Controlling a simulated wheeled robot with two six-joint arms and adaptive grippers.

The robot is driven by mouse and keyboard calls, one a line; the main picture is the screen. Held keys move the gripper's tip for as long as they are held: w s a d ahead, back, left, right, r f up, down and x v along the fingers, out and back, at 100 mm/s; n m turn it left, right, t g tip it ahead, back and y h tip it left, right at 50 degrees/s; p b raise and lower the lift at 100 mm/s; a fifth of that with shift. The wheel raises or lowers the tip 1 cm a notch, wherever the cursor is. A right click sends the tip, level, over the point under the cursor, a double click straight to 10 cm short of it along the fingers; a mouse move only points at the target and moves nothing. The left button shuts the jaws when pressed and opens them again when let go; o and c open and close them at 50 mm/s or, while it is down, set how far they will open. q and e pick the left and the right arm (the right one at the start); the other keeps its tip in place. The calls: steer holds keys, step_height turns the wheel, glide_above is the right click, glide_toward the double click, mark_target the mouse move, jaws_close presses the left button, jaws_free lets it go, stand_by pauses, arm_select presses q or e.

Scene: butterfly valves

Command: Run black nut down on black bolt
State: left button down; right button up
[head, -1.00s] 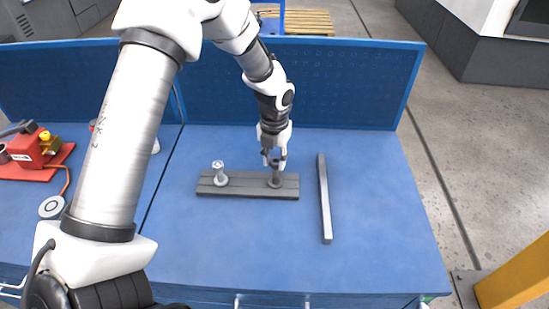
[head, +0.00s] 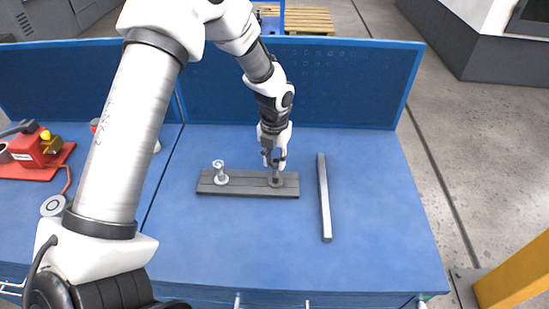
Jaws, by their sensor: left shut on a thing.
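A dark grey base plate (head: 247,188) lies on the blue bench. A silver bolt (head: 219,167) with a light washer or nut low on it stands upright at its left. The black bolt (head: 275,176) stands upright at its right, with a dark round flange or washer at its foot. My left gripper (head: 274,164) points down over the black bolt and is shut at its upper part. The black nut cannot be told apart from the bolt and fingers at this size. My right gripper is out of view.
A grey bar (head: 324,198) lies on the blue bench (head: 385,220) right of the plate. A red device (head: 34,150) with a cable stands at the far left. A blue back panel (head: 345,85) rises behind. The front of the bench is clear.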

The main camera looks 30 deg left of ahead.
arm_select(q)
steer(key=shift+f+p, duration=0.4)
steer(key=shift+f, duration=0.3)
stand_by(1.0)
steer(key=c, duration=1.1)
jaws_free()
